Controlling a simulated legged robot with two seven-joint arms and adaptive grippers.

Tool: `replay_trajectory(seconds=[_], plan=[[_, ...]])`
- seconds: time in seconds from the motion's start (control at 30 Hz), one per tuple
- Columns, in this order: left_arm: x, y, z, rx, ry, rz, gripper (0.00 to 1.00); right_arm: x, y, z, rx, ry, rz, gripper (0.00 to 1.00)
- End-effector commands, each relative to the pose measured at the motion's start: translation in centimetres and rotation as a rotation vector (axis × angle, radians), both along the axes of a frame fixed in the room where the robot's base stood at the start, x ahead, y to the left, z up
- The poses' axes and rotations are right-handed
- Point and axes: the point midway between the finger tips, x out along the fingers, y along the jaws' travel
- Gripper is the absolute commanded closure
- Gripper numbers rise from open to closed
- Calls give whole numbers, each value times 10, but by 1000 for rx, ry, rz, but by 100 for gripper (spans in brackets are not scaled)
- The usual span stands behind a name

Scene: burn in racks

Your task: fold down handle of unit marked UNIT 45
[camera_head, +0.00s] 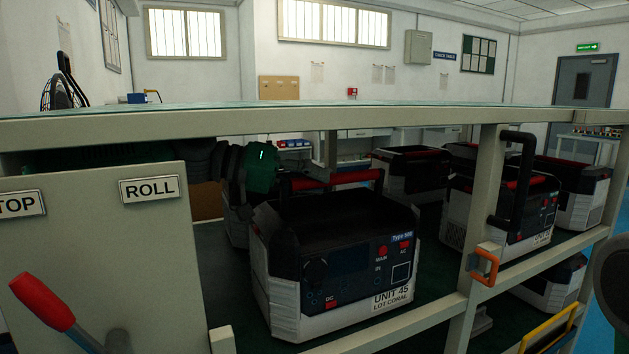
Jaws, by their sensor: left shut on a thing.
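The unit marked UNIT 45 (335,262) is a white and black box on the rack's shelf, with its label at the lower right of its front. Its red handle (345,178) shows as a bar just above the far top edge of the box. My left gripper (287,184) is behind the rack's top rail at the left end of this handle, shut on it. The fingertips are dark and partly hidden against the black unit. My right gripper is not in view.
The rack's top rail (400,117) crosses above the unit. A rack post (481,220) with an orange latch (485,266) stands right of it. A panel marked ROLL (150,190) and a red-gripped lever (42,301) are at left. Several similar units stand behind.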

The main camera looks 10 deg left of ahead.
Motion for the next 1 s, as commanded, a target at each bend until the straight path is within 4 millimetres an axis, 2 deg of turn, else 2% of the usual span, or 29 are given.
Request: replay_trajectory(seconds=[0.1, 0.13, 0.17, 0.2, 0.5, 0.63, 0.77, 1.0], plan=[[0, 0, -4, 3, 4, 0, 100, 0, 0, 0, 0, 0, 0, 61], [0, 1, -4, 4, 5, 0, 77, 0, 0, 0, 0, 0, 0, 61], [0, 1, -4, 3, 6, 0, 67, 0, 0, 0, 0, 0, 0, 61], [0, 1, -4, 3, 6, 0, 61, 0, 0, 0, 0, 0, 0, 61], [-1, 1, -1, 1, 3, 0, 61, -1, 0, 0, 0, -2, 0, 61], [-3, 10, 1, 1, 2, 0, 61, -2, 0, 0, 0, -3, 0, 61], [-8, 32, 5, -1, 3, 4, 61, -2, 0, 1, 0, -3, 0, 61], [-27, 88, 9, -1, 5, 4, 61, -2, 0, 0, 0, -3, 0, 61]])
